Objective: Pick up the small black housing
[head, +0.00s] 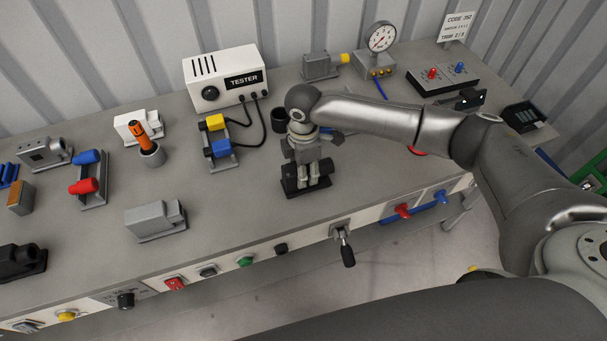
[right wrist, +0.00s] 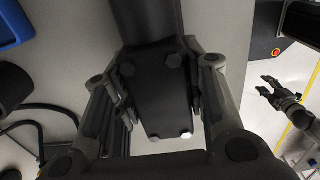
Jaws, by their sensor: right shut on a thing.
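The small black housing (head: 291,189) is on the grey bench near its front edge, below my right gripper (head: 307,178). In the right wrist view the dark housing (right wrist: 155,88), with several bolt heads, lies between the fingers of the right gripper (right wrist: 158,105), which is shut on it. The fingers hide part of the housing in the head view. I cannot tell whether it touches the bench. My left gripper (right wrist: 268,86) shows at the right of the right wrist view, empty, with its fingers apart; it is not in the head view.
A white tester (head: 225,80) with cables stands behind, beside a yellow and blue connector block. A black cup (head: 279,120) is just behind the right gripper. A grey housing (head: 155,221) stands to the left, a larger black housing (head: 22,262) at the far left. A lever (head: 345,248) projects from the bench front.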

